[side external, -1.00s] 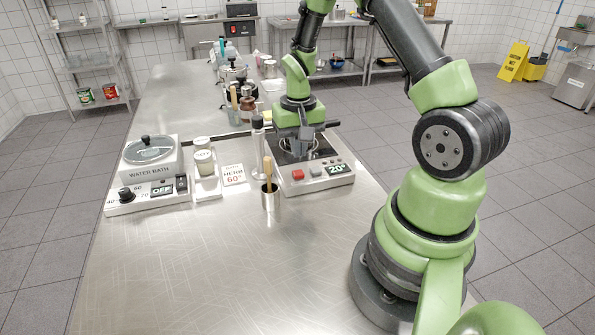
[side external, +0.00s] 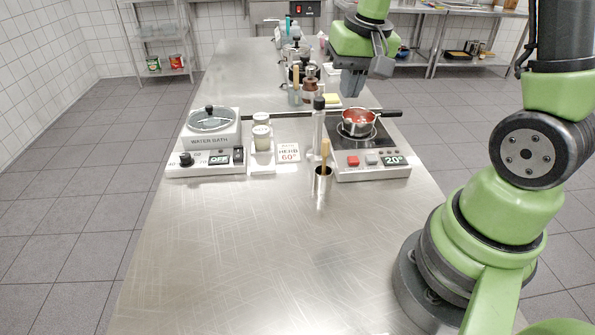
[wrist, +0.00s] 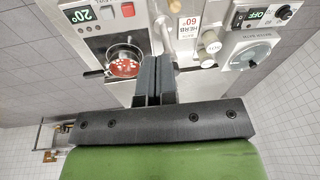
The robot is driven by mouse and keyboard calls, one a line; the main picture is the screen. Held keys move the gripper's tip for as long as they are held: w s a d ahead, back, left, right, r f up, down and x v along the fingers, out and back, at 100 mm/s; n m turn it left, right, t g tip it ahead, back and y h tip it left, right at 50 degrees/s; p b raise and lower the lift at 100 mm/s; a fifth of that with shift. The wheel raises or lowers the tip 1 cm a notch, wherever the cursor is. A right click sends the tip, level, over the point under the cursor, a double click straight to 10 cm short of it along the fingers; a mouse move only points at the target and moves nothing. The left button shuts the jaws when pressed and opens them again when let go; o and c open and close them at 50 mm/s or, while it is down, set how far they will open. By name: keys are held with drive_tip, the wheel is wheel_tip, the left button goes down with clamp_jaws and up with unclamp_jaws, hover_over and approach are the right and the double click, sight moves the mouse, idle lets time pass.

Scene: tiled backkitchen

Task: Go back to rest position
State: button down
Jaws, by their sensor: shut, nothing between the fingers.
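My gripper (side external: 353,84) is raised above and behind the hot plate (side external: 371,171) in the side view, clear of everything around it. Its fingers are shut together with nothing between them, as the wrist view also shows (wrist: 154,80). A small metal pot (side external: 359,118) with red contents sits on the hot plate, whose display reads 20°. In the wrist view the pot (wrist: 123,66) lies left of my fingers, and red and white bits show inside it.
A water bath (side external: 210,140) reading OFF stands at left. Between it and the hot plate are jars (side external: 262,136), a 60° card (side external: 288,154), a tall bottle (side external: 318,125) and a metal cup (side external: 322,184) with a wooden handle. The front of the steel table (side external: 250,250) is clear.

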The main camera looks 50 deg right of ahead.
drive_tip(key=s+a+r+n+t+y, duration=0.2)
drive_tip(key=s+a+r+t, duration=0.3)
drive_tip(key=s+a+r, duration=0.5)
drive_tip(key=shift+s+a+r+n, duration=0.25)
drive_tip(key=shift+s+a+n, duration=0.55)
drive_tip(key=shift+s, duration=0.25)
